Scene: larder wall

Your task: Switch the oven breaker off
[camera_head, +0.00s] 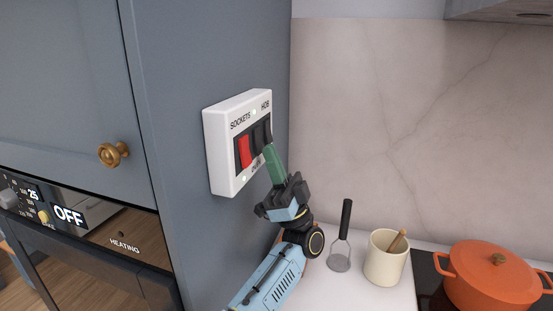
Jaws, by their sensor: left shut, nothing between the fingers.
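A white breaker box (216,151) is fixed to the side of the blue-grey cabinet. Its upper labels read SOCKETS and HOB; a lower label is partly hidden by my fingers and I cannot read it. A red rocker switch (245,152) sits at the left of its dark panel, with dark rockers (262,133) to the right. My left gripper (269,150) is shut and empty, its green fingertips at the lower right of the switch panel. I cannot tell whether they touch a rocker. My right gripper is not in view.
The oven (120,232) at left shows OFF and HEATING. A brass knob (114,154) sticks out from the cabinet door. On the counter (350,289) stand a black-handled utensil (344,222), a cream pot (384,262) and an orange casserole (492,278) on a dark hob.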

